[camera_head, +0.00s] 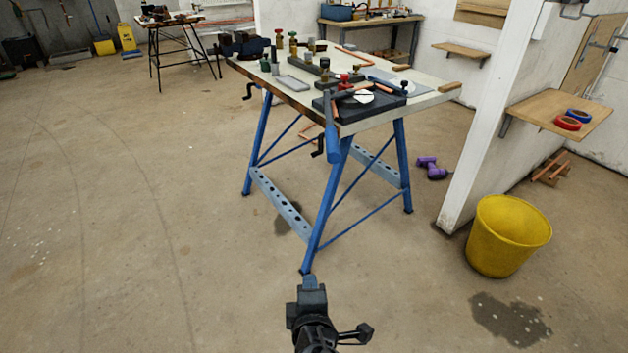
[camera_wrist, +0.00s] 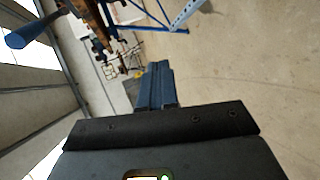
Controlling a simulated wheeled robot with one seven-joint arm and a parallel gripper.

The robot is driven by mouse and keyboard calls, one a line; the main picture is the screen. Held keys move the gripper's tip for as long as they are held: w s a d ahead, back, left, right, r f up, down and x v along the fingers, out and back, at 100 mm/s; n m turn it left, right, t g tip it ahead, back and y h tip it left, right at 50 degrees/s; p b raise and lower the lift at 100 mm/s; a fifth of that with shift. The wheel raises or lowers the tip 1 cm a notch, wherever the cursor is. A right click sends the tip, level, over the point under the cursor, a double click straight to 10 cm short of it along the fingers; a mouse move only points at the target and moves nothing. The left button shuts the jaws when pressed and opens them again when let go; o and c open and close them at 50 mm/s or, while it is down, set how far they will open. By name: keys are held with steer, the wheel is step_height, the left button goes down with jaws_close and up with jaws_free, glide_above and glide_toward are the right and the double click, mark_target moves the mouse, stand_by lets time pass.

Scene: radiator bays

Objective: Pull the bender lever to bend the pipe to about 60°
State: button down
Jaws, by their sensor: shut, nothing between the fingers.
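The pipe bender (camera_head: 360,102) sits on a dark base at the near corner of the workbench (camera_head: 435,98). Its lever, with a blue handle (camera_head: 332,143), hangs out past the bench's front edge and points down in the head view. A copper pipe (camera_head: 345,92) lies at the bender; its bend angle is too small to read. My gripper (camera_head: 309,281) is low in front of the bench, apart from the lever. It is shut and empty. In the wrist view my shut fingers (camera_wrist: 158,85) show, and a blue handle end (camera_wrist: 22,38) is at the upper left.
Several fittings and tools, including a vise (camera_head: 240,45), crowd the bench top. A yellow bucket (camera_head: 508,235) stands at the right by a partition wall. A purple drill (camera_head: 432,168) lies on the floor. The floor at the left is open.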

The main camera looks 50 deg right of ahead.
steer(key=w+r+m+g+h+b, duration=0.25)
steer(key=w+r+h, duration=0.25)
steer(key=r, duration=0.3)
steer(key=w+r+m+g+h+b, duration=0.1)
steer(key=w+r+m+g+h, duration=0.2)
steer(key=w+r+g+h, duration=0.25)
steer(key=s+d+r+t+p, duration=0.1)
steer(key=d+r+p, duration=0.1)
steer(key=d, duration=1.1)
steer(key=shift+r+y, duration=0.45)
steer(key=shift+r, duration=0.45)
steer(key=s+d+p, duration=0.2)
steer(key=s+d, duration=0.1)
steer(key=s, duration=0.2)
steer(key=shift+s, duration=0.3)
